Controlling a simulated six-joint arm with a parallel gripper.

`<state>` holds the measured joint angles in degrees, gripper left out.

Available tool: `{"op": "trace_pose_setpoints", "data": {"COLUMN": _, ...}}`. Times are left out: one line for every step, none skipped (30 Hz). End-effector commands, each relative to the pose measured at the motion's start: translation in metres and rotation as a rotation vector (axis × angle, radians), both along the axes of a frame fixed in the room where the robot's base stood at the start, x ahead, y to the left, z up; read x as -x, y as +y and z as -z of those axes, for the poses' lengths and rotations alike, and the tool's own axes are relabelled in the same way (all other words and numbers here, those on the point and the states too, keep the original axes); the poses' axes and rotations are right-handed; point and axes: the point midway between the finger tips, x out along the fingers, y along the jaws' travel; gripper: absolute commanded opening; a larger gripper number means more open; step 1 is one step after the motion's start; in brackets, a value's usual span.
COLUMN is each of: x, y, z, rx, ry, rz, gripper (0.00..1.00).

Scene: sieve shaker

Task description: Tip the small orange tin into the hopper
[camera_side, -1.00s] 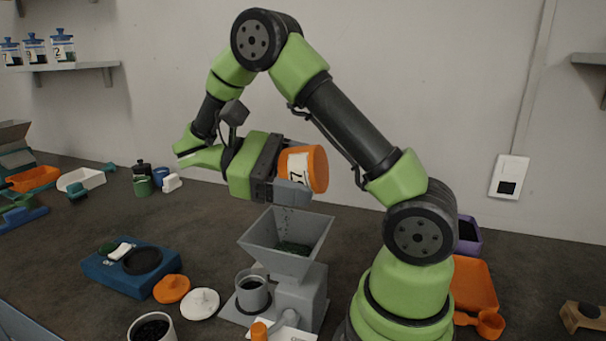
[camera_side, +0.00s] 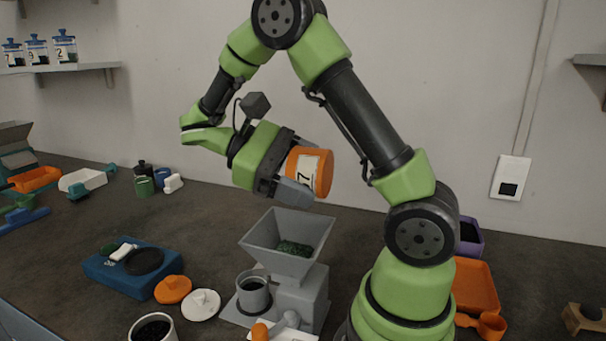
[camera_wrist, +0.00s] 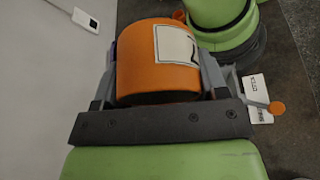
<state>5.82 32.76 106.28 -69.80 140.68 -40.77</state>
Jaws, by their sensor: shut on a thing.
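The small orange tin (camera_side: 319,172) with a white label reading 7 is held in my gripper (camera_side: 292,188), tilted on its side above the hopper. In the wrist view the orange tin (camera_wrist: 158,60) sits between the two fingers of my gripper (camera_wrist: 158,78). Its mouth is not clearly visible. The grey hopper (camera_side: 268,258) stands below, with dark green grains (camera_side: 294,248) lying in it. No grains show falling between the tin and the hopper.
A grey cup (camera_side: 252,294) of dark material stands at the hopper's base. A white cup (camera_side: 152,328), an orange lid (camera_side: 173,289), a white lid (camera_side: 201,304) and a blue scale (camera_side: 132,268) lie to the left. An orange tray (camera_side: 474,285) is behind my base.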

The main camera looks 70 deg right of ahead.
Motion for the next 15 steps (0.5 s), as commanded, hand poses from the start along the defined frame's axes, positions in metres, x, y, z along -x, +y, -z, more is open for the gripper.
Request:
{"op": "trace_pose_setpoints", "data": {"x": 0.0017, "y": -0.0001, "z": -0.0015, "rx": -0.001, "ry": -0.049, "rz": 0.0, "gripper": 0.41}}
{"op": "trace_pose_setpoints", "data": {"x": 0.0025, "y": -0.0002, "z": -0.0014, "rx": -0.001, "ry": -0.07, "rz": 0.0, "gripper": 0.41}}
{"op": "trace_pose_setpoints", "data": {"x": 0.0029, "y": -0.0001, "z": -0.0014, "rx": -0.001, "ry": -0.094, "rz": 0.001, "gripper": 0.41}}
{"op": "trace_pose_setpoints", "data": {"x": 0.0031, "y": -0.0002, "z": -0.0013, "rx": 0.001, "ry": -0.105, "rz": 0.0, "gripper": 0.41}}
{"op": "trace_pose_setpoints", "data": {"x": 0.0031, "y": -0.0001, "z": -0.001, "rx": -0.001, "ry": -0.113, "rz": 0.001, "gripper": 0.41}}
{"op": "trace_pose_setpoints", "data": {"x": 0.003, "y": 0.0, "z": -0.0009, "rx": -0.001, "ry": -0.118, "rz": 0.0, "gripper": 0.41}}
{"op": "trace_pose_setpoints", "data": {"x": 0.0031, "y": 0.0, "z": -0.0007, "rx": -0.001, "ry": -0.119, "rz": 0.0, "gripper": 0.41}}
{"op": "trace_pose_setpoints", "data": {"x": 0.003, "y": -0.0001, "z": -0.0007, "rx": 0.0, "ry": -0.118, "rz": 0.0, "gripper": 0.41}}
{"op": "trace_pose_setpoints", "data": {"x": 0.003, "y": -0.0001, "z": -0.0007, "rx": -0.001, "ry": -0.117, "rz": 0.0, "gripper": 0.41}}
{"op": "trace_pose_setpoints", "data": {"x": 0.003, "y": -0.0001, "z": -0.0007, "rx": -0.001, "ry": -0.117, "rz": 0.0, "gripper": 0.41}}
{"op": "trace_pose_setpoints", "data": {"x": 0.003, "y": -0.0001, "z": -0.0007, "rx": -0.001, "ry": -0.116, "rz": 0.001, "gripper": 0.41}}
{"op": "trace_pose_setpoints", "data": {"x": 0.003, "y": -0.0001, "z": -0.0007, "rx": -0.001, "ry": -0.117, "rz": 0.0, "gripper": 0.41}}
{"op": "trace_pose_setpoints", "data": {"x": 0.0031, "y": -0.0001, "z": -0.0009, "rx": 0.0, "ry": -0.121, "rz": 0.0, "gripper": 0.41}}
{"op": "trace_pose_setpoints", "data": {"x": 0.0035, "y": -0.0001, "z": -0.0013, "rx": 0.0, "ry": -0.132, "rz": 0.0, "gripper": 0.41}}
{"op": "trace_pose_setpoints", "data": {"x": 0.0043, "y": -0.0003, "z": -0.002, "rx": -0.001, "ry": -0.16, "rz": -0.001, "gripper": 0.41}}
